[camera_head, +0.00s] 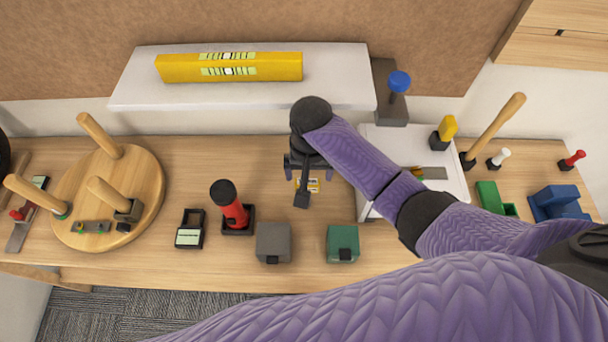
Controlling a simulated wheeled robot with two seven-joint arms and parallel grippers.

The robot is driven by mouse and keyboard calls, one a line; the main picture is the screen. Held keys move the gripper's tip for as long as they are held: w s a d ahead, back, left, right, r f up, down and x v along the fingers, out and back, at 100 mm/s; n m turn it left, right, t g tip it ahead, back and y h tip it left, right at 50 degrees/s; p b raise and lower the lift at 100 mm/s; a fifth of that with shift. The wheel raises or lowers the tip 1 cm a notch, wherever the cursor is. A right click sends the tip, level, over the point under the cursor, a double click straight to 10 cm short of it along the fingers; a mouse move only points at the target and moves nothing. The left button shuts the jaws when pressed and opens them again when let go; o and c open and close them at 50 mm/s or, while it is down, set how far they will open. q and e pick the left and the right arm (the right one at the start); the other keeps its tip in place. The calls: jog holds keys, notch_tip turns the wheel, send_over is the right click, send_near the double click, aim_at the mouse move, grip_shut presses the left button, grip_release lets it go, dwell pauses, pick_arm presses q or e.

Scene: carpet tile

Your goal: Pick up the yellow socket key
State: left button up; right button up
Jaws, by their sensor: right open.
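A yellow-topped piece with a black base (446,128) stands at the back right corner of the white box; it looks like the yellow socket key, but I cannot be sure. Another small yellow patterned item (313,185) lies on the table, partly hidden under my right gripper. My right gripper (302,192) is open above the middle of the table, pointing down, left of the white box. Its fingers are small and dark here, and I see nothing held between them. My left gripper is out of view.
A white shelf (240,97) with a yellow level (228,67) runs along the back. A red-and-black cylinder (232,208), a grey block (273,240) and a green block (342,242) stand in front. My right arm crosses the white box (385,140). A round wooden stand (75,190) is left.

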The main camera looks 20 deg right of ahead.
notch_tip(320, 180, down, 6)
jog(key=shift+a+r+b, duration=0.15)
jog(key=shift+r+b, duration=0.05)
jog(key=shift+b, duration=0.85)
jog(key=shift+f, duration=0.45)
jog(key=shift+r, duration=0.1)
jog(key=shift+c, duration=0.3)
jog(key=c, duration=0.5)
grip_shut()
